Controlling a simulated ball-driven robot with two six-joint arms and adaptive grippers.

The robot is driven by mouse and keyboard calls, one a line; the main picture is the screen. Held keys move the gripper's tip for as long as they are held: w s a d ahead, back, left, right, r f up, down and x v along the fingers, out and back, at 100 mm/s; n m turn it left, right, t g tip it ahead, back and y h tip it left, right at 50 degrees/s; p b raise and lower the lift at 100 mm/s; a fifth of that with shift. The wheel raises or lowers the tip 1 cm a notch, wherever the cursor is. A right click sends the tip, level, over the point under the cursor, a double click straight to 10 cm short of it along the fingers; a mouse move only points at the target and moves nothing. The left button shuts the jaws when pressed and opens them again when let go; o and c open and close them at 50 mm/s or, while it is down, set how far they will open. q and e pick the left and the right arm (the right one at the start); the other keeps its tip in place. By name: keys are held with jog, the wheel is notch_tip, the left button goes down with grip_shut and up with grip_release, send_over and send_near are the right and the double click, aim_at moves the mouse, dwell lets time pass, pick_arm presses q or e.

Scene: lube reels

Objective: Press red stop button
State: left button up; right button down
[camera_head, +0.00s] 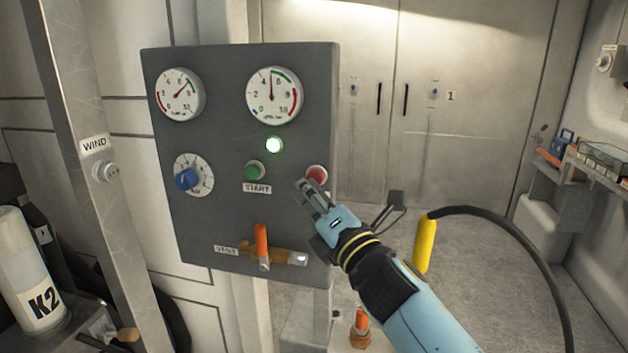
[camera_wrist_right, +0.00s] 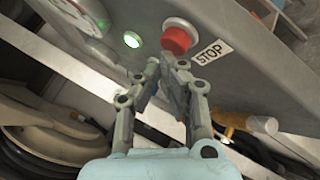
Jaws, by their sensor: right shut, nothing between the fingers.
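The red stop button (camera_head: 316,174) is on the lower right of a dark grey control panel (camera_head: 225,225). In the right wrist view the red button (camera_wrist_right: 177,40) shows with a STOP label beside it. My right gripper (camera_head: 309,188) is shut and empty, its fingertips just below and left of the button in the head view. In the wrist view the fingertips (camera_wrist_right: 165,72) lie just below the button; I cannot tell whether they touch it. My left gripper is not in view.
The panel also has a green START button (camera_head: 255,170), a lit green lamp (camera_head: 273,145), two gauges, a blue knob (camera_head: 187,179) and an orange vent lever (camera_head: 262,245).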

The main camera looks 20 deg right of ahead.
jog(key=shift+w+d, duration=0.25)
jog(key=shift+w, duration=0.15)
dwell(0.7)
dwell(0.3)
jog(key=shift+s+a, duration=0.5)
jog(key=shift+s, duration=0.25)
jog(key=s+a, duration=0.2)
jog(key=s, duration=0.1)
jog(key=s+a+p, duration=0.1)
jog(key=shift+s, duration=0.15)
jog(key=shift+f, duration=0.1)
dwell(0.4)
